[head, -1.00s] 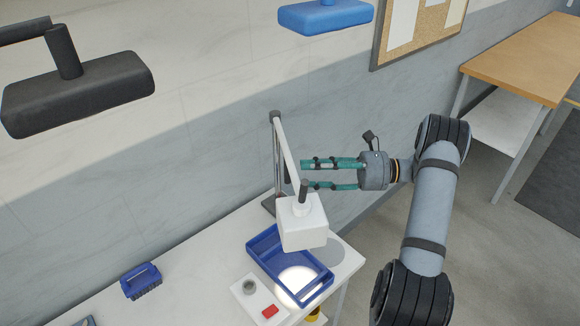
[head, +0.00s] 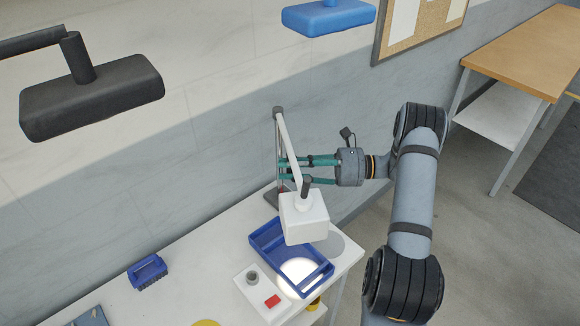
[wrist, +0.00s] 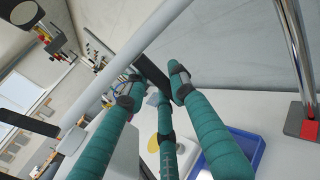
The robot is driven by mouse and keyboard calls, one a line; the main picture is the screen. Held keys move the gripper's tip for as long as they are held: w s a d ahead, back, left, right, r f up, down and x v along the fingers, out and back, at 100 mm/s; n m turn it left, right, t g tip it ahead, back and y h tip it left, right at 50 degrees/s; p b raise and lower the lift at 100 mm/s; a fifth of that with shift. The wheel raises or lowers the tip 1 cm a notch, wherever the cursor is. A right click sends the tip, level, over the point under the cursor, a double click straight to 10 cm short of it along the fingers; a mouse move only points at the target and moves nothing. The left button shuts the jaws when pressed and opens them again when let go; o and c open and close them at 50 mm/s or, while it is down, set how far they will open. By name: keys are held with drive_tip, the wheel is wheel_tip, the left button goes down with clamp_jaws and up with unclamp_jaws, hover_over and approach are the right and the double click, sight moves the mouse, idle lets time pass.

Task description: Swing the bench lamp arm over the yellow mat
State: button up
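The bench lamp has a white head (head: 303,217) above a blue tray, and its light falls on the tray's front end. Its thin white arm (head: 288,145) slopes down from a post at the back. My gripper (head: 283,170) has green fingers, spread apart, at the lamp arm from the right. In the wrist view the arm (wrist: 150,35) crosses diagonally close to my spread fingers (wrist: 155,85); I cannot tell whether it lies between them. The yellow mat (head: 205,323) shows only as a sliver at the bottom edge; part of it appears between my fingers in the wrist view (wrist: 153,146).
The blue tray (head: 265,253) sits under the lamp, beside a white box with a red button (head: 272,301). A blue brush-like object (head: 147,270) lies to the left. Black (head: 92,98) and blue (head: 328,17) hanging fixtures are above. The bench between brush and box looks clear.

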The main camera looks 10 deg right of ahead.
clamp_jaws()
